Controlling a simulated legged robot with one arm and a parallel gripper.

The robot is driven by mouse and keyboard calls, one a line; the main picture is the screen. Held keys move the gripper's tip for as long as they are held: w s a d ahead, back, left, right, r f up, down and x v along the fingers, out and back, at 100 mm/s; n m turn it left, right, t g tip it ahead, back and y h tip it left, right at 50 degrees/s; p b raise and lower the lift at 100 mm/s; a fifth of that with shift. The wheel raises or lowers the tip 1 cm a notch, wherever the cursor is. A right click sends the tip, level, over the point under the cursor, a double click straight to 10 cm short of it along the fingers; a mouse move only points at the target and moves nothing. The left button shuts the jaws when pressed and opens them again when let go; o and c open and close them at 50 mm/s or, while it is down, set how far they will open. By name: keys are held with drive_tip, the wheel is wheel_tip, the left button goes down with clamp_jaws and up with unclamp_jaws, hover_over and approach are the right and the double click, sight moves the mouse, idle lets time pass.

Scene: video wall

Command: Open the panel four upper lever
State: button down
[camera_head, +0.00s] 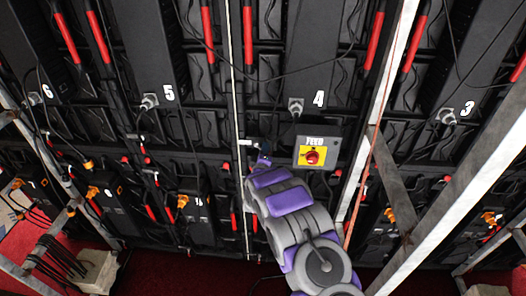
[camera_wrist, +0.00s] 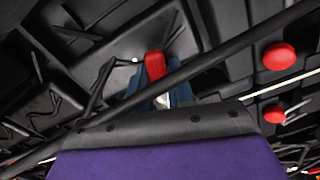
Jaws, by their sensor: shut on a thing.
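Panel four (camera_head: 310,55) is a black panel in the wall, with a white 4 on it, in the head view. A long red lever (camera_head: 248,40) stands upright along its left side and another red lever (camera_head: 375,40) slants along its right. My gripper (camera_head: 262,160) is below the panel's left side, by the thin light vertical strip. In the wrist view, my gripper's blue fingers (camera_wrist: 156,78) are shut around a red lever end (camera_wrist: 155,62). In the head view the fingers are too small to show this grip, and the held lever is hidden.
A grey box with a yellow plate and red knob (camera_head: 313,156) is close right of my gripper. A dark cable (camera_wrist: 190,70) crosses before the fingers in the wrist view. A pale metal post (camera_head: 388,95) stands to the right, and red floor shows below.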

drive_tip(key=shift+a+r+n+p, duration=0.1)
drive_tip(key=shift+r+n+p, duration=0.15)
drive_tip(key=shift+n, duration=0.7)
drive_tip(key=shift+r+n+p, duration=0.15)
drive_tip(key=shift+r+n, duration=0.15)
drive_tip(key=shift+n, duration=0.65)
drive_tip(key=c, duration=1.4)
unclamp_jaws()
drive_tip(key=o, duration=0.3)
drive_tip(key=shift+a+f, duration=0.1)
drive_tip(key=shift+a, duration=0.15)
drive_tip(key=shift+o, duration=0.2)
drive_tip(key=shift+s+d, duration=0.1)
drive_tip(key=shift+d, duration=0.05)
drive_tip(key=shift+s, duration=0.25)
drive_tip(key=s+a, duration=0.1)
drive_tip(key=s, duration=1.5)
drive_tip(key=shift+s+a, duration=0.3)
drive_tip(key=shift+a, duration=0.05)
drive_tip(key=shift+b, duration=0.3)
